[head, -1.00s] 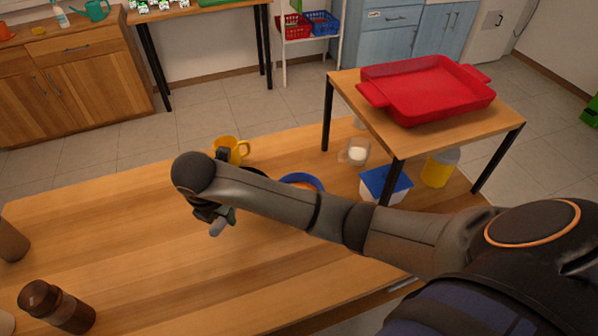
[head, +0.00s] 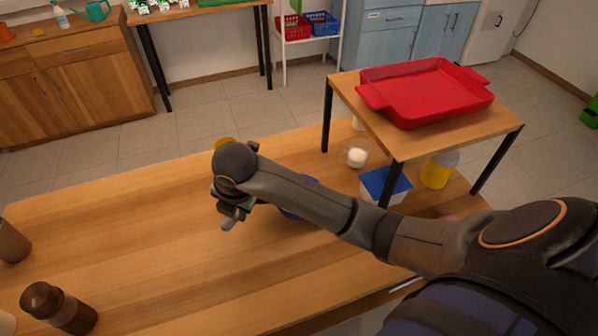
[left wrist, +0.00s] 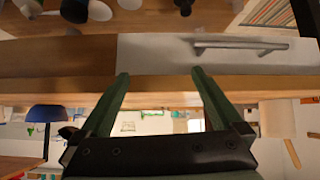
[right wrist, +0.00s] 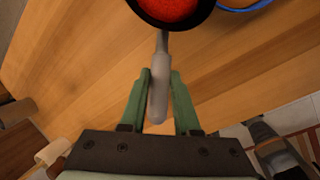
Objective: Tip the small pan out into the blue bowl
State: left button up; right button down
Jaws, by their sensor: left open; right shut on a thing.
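My right gripper (right wrist: 159,88) is shut on the grey handle (right wrist: 158,100) of the small pan (right wrist: 142,14). The dark pan holds something red, and its far part is cut off by the top of the right wrist view. In the head view my right gripper (head: 232,210) is over the table, and my arm hides the pan. The blue bowl (head: 291,213) stands just right of it, mostly hidden behind my forearm. The bowl's blue rim (right wrist: 246,7) shows beside the pan in the right wrist view. My left gripper (left wrist: 158,78) is open and empty.
A yellow mug (head: 224,144) is mostly hidden behind my right wrist. A glass with white contents (head: 357,153) and a blue-lidded box (head: 385,186) stand right of the bowl. A raised shelf (head: 450,135) holds a red tray (head: 425,115). The table's left-middle is clear.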

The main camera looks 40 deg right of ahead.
jog(key=shift+s+d+r, duration=0.1)
jog(key=shift+d+r, duration=0.05)
jog(key=shift+s+d+r+t+y, duration=0.4)
jog(key=shift+d+r+y, duration=0.2)
jog(key=shift+d, duration=0.2)
jog(key=shift+s+d+r, duration=0.1)
jog(key=shift+s+d, duration=0.05)
jog(key=shift+d, duration=0.1)
jog(key=shift+s+d+r+y, duration=0.1)
jog(key=shift+d+y, duration=0.05)
jog(key=shift+y, duration=0.25)
jog(key=shift+s+d+r, duration=0.1)
jog(key=shift+d+r, duration=0.05)
jog(key=shift+d, duration=0.05)
jog(key=shift+s+d+r+m+t+y, duration=0.3)
jog(key=shift+s+d+r+t+y, duration=0.1)
jog(key=shift+d+r+t+y, duration=0.4)
jog(key=shift+s+d+r+t+y, duration=0.25)
jog(key=shift+s+d+y, duration=0.05)
jog(key=shift+d+y, duration=0.25)
jog(key=shift+s+d+r+t+y, duration=0.2)
jog(key=shift+s+d+t+y, duration=0.05)
jog(key=shift+d+y, duration=0.25)
dwell(0.9)
jog(key=shift+s+d+r+m+t+y, duration=0.3)
jog(key=shift+s+d+t+y, duration=0.15)
jog(key=shift+d+y, duration=0.2)
dwell(0.5)
jog(key=shift+d+f, duration=0.1)
jog(key=shift+d, duration=0.05)
